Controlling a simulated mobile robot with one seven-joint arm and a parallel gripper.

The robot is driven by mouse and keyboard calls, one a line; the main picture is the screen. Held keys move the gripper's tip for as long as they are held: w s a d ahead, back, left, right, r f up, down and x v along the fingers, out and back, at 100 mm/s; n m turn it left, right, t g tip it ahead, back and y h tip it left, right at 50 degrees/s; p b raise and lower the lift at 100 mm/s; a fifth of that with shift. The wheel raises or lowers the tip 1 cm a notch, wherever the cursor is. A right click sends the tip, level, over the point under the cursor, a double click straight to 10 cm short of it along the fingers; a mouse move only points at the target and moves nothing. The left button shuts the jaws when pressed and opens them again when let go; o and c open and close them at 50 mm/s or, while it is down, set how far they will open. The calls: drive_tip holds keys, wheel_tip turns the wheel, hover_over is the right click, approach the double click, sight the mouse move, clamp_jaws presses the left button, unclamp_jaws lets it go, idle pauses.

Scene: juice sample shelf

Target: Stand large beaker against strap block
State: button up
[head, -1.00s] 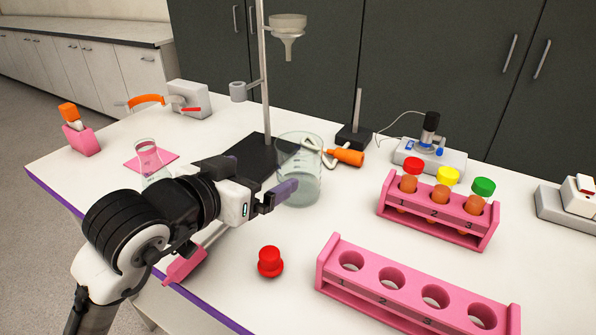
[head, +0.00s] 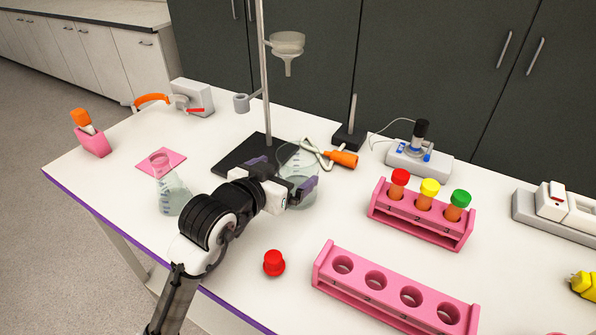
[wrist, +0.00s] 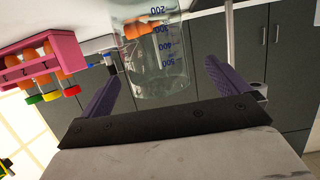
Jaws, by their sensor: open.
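The large beaker (head: 303,199) is clear, upright on the white table in front of the stand, partly hidden by my gripper. My gripper (head: 283,176) is open at the beaker, with one dark purple finger on each side of it. In the wrist view the graduated beaker (wrist: 158,70) appears upside down between the open fingers (wrist: 163,90); I cannot tell whether either finger touches it.
A flask (head: 172,195) stands left of my arm, near a pink mat (head: 176,157). The stand base (head: 238,158) and an orange-handled tool (head: 343,158) lie behind the beaker. Pink racks (head: 380,290) and a red stopper (head: 273,263) are on the right and in front.

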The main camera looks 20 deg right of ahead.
sight(308, 158)
drive_tip(key=p+x, duration=0.1)
drive_tip(key=x, duration=0.1)
drive_tip(key=p+x, duration=0.1)
drive_tip(key=x, duration=0.1)
drive_tip(key=shift+s+d+r+p, duration=0.2)
drive_tip(key=shift+d+p, duration=0.1)
drive_tip(key=shift+p, duration=0.1)
drive_tip(key=shift+w+d+f, duration=0.35)
drive_tip(key=shift+w, duration=0.1)
drive_tip(key=c, duration=1.1)
drive_tip(key=shift+c, duration=0.8)
drive_tip(key=shift+r, duration=0.2)
